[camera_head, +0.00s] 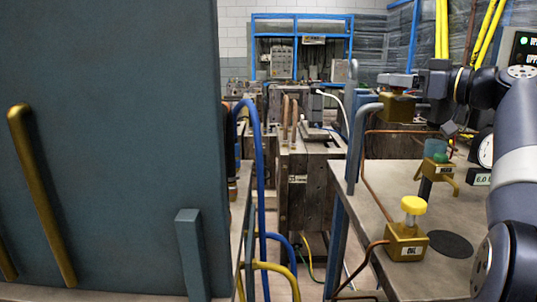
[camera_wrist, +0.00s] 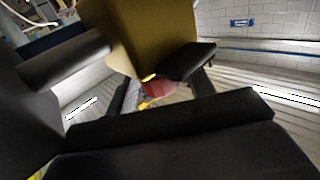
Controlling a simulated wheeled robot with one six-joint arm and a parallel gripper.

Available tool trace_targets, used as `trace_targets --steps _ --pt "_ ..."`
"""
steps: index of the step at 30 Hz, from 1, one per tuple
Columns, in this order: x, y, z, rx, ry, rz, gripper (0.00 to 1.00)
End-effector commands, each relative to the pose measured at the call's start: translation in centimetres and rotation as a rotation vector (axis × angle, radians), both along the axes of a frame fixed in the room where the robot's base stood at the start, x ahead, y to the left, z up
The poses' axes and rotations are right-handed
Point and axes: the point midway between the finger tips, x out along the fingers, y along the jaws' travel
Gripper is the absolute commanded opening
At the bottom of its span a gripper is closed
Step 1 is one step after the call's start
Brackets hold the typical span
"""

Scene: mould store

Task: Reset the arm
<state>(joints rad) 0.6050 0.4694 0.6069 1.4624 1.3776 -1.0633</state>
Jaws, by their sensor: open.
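My arm comes in from the right edge in the head view, bent, with its wrist reaching left over the bench. My gripper (camera_head: 402,82) is at the bench's far left part, beside a brass-coloured block (camera_head: 397,107) on a curved grey pipe. In the wrist view the block (camera_wrist: 152,38) is large and very near, with a dark finger (camera_wrist: 188,62) at its lower right. A small red part (camera_wrist: 158,89) shows under the block. The jaws are open; whether they touch the block I cannot tell.
The bench (camera_head: 385,275) carries a yellow-knobbed brass valve (camera_head: 408,240), a green-topped part on a brass stand (camera_head: 437,168), a round gauge (camera_head: 485,150) and a dark disc (camera_head: 450,244). A large grey-green panel (camera_head: 120,130) fills the left. Blue hoses (camera_head: 259,180) hang between.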

Motion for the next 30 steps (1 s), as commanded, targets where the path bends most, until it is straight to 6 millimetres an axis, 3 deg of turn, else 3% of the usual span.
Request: trace_targets --steps 30 --pt "-0.15 0.04 0.36 -0.001 0.002 -0.674 0.51"
